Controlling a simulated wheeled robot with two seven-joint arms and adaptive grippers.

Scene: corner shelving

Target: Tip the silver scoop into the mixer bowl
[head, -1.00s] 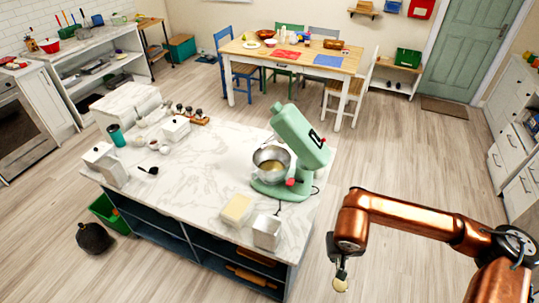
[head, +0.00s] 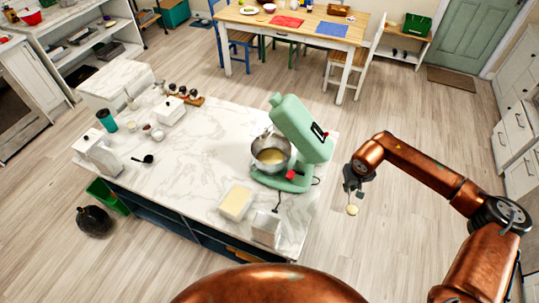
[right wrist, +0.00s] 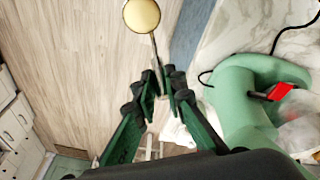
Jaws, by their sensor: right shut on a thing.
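The silver scoop (right wrist: 153,46) is held by its handle in my right gripper (right wrist: 162,88), which is shut on it. Its round end holds a pale yellow load and also shows in the head view (head: 352,210), over the floor right of the island. The mixer bowl (head: 283,166) is steel, with pale yellow contents, and stands under the raised head of the green mixer (head: 303,135). My right gripper (head: 354,186) is to the right of the mixer, apart from the bowl. My left gripper is out of view.
A butter-coloured block in a white tub (head: 236,203) and a clear container (head: 267,229) stand at the island's near edge. The mixer's dark cord trails on the marble top (head: 195,160). A dark small scoop (head: 146,159) lies at the left. The island's middle is clear.

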